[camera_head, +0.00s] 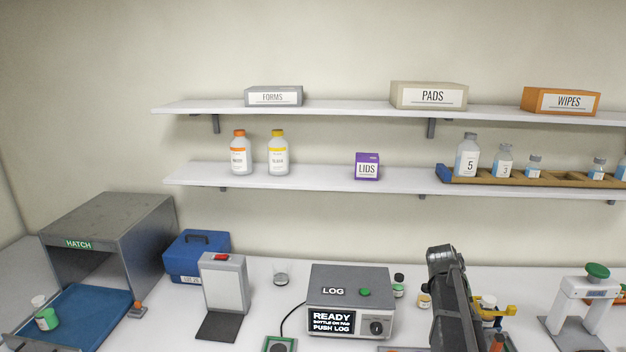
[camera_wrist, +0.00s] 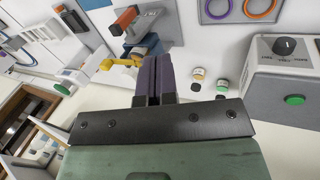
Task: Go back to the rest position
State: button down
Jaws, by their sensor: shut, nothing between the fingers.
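My gripper (camera_wrist: 153,62) shows in the wrist view with its two dark purple fingers together and nothing between them. It hangs above the bench, apart from the things below it. In the head view my dark arm rises at the lower right, just right of the LOG box (camera_head: 350,284), and the fingertips cannot be made out there. The LOG box has a green button and a screen reading "READY, BOTTLE ON PAD, PUSH LOG". It also shows at the right of the wrist view (camera_wrist: 275,82).
A white press (camera_head: 588,300) stands at the right. Two shelves (camera_head: 320,176) hold bottles and boxes.

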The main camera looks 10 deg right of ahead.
jog(key=s+a+f+n+y+b, duration=0.1)
jog(key=s+a+f+b, duration=0.3)
jog(key=a, duration=0.5)
jog(key=s+a+f+n+y+b, duration=0.1)
jog(key=s+a+f+b, duration=0.3)
jog(key=a+f, duration=0.4)
jog(key=s+a+f+n+y+b, duration=0.1)
jog(key=s+a+f+b, duration=0.4)
jog(key=a, duration=0.7)
jog(key=shift+f+n+t+y+b, duration=0.3)
jog(key=shift+f+t+y+b, duration=0.1)
jog(key=shift+f+y+b, duration=0.4)
